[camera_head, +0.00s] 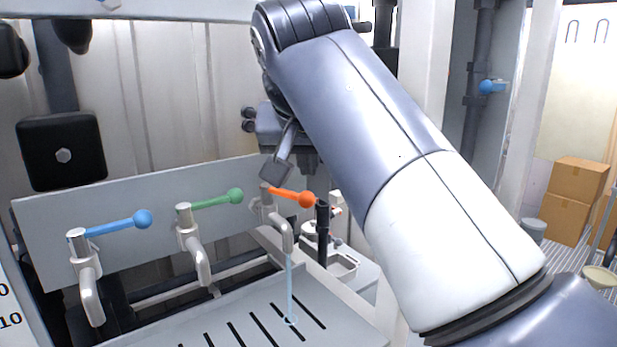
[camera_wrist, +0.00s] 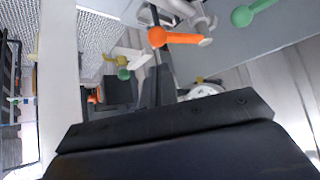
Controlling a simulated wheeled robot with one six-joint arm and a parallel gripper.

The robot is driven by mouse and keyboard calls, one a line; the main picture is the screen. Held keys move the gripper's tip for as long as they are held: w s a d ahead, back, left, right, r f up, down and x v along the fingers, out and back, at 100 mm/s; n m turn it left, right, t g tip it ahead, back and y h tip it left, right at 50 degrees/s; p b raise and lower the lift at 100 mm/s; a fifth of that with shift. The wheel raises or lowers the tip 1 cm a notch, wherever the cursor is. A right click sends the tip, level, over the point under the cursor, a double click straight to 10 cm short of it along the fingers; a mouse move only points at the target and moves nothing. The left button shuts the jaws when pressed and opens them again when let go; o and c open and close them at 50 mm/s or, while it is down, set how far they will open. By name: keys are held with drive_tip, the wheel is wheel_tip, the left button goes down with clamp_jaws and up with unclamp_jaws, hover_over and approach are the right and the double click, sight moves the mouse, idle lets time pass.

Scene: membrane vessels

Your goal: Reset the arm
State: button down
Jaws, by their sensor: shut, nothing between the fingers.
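My gripper (camera_head: 275,172) is partly hidden behind my arm in the head view. Its dark finger hangs just above the tap with the orange handle (camera_head: 293,197). In the wrist view the narrow dark fingers (camera_wrist: 158,88) are together with nothing between them. The orange handle (camera_wrist: 180,38) shows just past them, apart from them in that view. Whether the finger touches the tap cannot be told from the head view. A thin stream of water (camera_head: 290,285) runs from the orange-handled tap onto the slotted tray.
Taps with a blue handle (camera_head: 120,224) and a green handle (camera_head: 215,200) stand left of the orange one. The slotted tray (camera_head: 340,325) lies below. A dark upright post (camera_head: 323,235) stands close right of the orange knob. Cardboard boxes (camera_head: 575,190) are at far right.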

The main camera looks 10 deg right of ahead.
sight(309, 192)
drive_tip(key=v, duration=0.4)
drive_tip(key=x, duration=1.1)
drive_tip(key=shift+r, duration=0.1)
idle(0.3)
